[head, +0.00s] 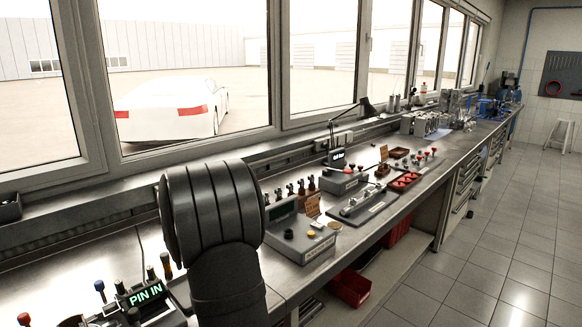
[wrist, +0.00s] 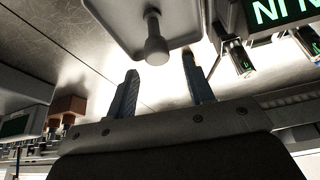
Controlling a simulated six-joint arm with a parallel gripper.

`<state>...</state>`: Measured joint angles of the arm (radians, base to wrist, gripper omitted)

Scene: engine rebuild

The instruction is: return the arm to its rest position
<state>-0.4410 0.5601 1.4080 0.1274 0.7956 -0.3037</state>
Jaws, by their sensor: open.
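My gripper (wrist: 161,86) shows in the wrist view with its two blue-grey fingers spread apart. Nothing is between the fingers. A grey plate with a knobbed peg (wrist: 153,40) lies beyond the fingertips, apart from them as far as I can see. In the head view my own dark arm stands up in front of the bench and hides part of it; the gripper itself does not show there.
The metal workbench (head: 100,228) runs under the windows. A green "PIN IN" display (head: 147,294) stands at its lower left, among several small-handled tools. A grey control box (head: 300,240) is right of my arm, with a black-topped fixture (head: 362,204) and red trays (head: 405,181) beyond.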

